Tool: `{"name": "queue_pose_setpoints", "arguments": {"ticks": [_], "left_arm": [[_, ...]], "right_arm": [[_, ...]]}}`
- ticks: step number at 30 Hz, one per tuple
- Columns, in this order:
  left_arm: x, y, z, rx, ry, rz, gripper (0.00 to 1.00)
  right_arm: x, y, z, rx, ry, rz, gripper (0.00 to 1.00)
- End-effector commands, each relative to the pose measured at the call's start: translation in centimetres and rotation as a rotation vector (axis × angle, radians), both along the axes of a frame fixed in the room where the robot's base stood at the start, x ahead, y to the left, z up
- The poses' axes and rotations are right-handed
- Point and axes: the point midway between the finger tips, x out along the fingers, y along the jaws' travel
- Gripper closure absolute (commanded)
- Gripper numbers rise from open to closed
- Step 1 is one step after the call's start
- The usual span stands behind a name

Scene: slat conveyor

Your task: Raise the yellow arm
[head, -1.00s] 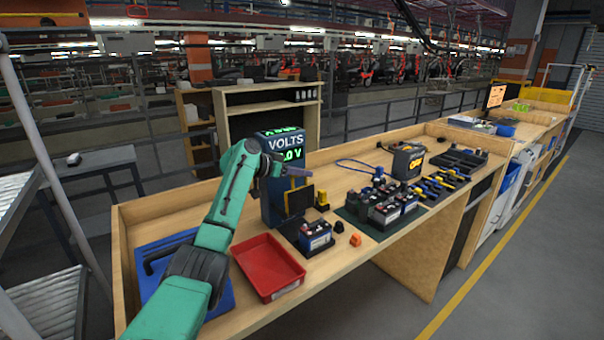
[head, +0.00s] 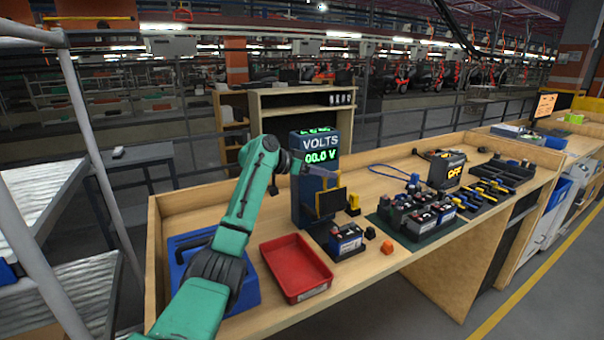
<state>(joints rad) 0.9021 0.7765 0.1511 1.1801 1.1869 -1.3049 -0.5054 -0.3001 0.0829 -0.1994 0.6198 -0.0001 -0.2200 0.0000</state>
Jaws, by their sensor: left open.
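The blue tester (head: 300,190) stands on the bench, with a green "VOLTS" display (head: 321,155) reading 00.0 V. A yellow arm (head: 318,205) shows at its front, edging a dark panel just below my gripper. My left gripper (head: 326,173) is open and empty, in front of the tester under the display. Whether it touches the yellow arm I cannot tell. A battery (head: 347,240) sits on a dark base at the tester's foot. My right gripper is out of view.
A red tray (head: 297,268) and a blue case (head: 245,292) lie at the bench's near left. Several batteries (head: 420,215) stand on a green mat to the right. A yellow piece (head: 353,203) stands beside the tester, and an orange piece (head: 387,247) near the front edge.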

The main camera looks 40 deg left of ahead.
Motion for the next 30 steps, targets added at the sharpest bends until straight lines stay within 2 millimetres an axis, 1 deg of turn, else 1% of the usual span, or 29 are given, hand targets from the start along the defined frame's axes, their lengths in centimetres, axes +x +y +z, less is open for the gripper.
{"name": "queue_pose_setpoints", "arguments": {"ticks": [1,6,9,12,16,30], "left_arm": [[-1.1,0.5,-0.2,0.005,0.0,0.003,0.48],[-5.0,2.0,1.5,0.004,-0.001,0.004,0.48],[-7.0,2.7,2.4,0.004,0.003,0.004,0.48],[-8.3,3.2,3.2,0.002,0.004,0.002,0.48],[-8.9,3.3,3.6,0.0,0.004,0.0,0.48],[-8.9,3.3,3.7,-0.001,0.004,0.0,0.48]], "right_arm": [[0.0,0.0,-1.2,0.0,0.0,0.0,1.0],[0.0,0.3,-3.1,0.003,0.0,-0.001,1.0],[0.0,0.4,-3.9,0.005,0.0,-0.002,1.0],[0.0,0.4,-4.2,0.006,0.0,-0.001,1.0],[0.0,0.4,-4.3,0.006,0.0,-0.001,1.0],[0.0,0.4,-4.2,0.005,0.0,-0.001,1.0]]}}
